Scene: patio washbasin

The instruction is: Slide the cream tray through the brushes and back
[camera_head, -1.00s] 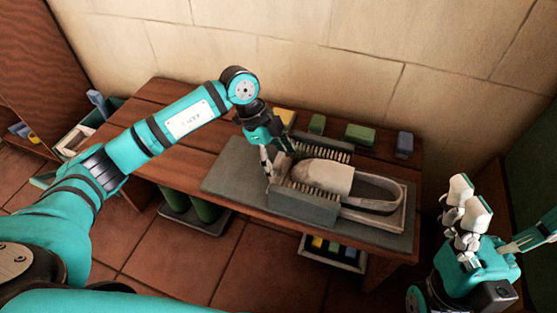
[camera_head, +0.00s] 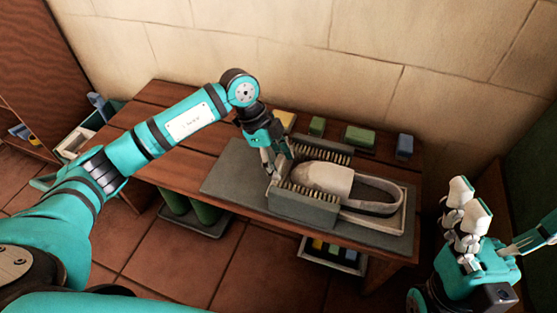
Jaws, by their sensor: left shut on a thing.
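The cream tray (camera_head: 402,222) lies on a grey mat, with its right part out past the brushes. A pale slipper-like shoe (camera_head: 325,179) rests in it, toe to the left. The near brush (camera_head: 303,207) is a grey block with pale bristles; the far brush (camera_head: 322,150) faces it across the shoe. The shoe's toe part is between them. My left gripper (camera_head: 272,163) is shut at the tray's left end; its fingertips partly hide the grip. My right gripper (camera_head: 467,208) is open and empty, off the table's right side.
The grey mat (camera_head: 228,178) covers the front of the wooden table (camera_head: 165,112). Yellow, green (camera_head: 359,137) and blue blocks (camera_head: 404,146) line the back edge by the wall. A bin (camera_head: 333,252) with coloured items and green cylinders (camera_head: 205,208) are below.

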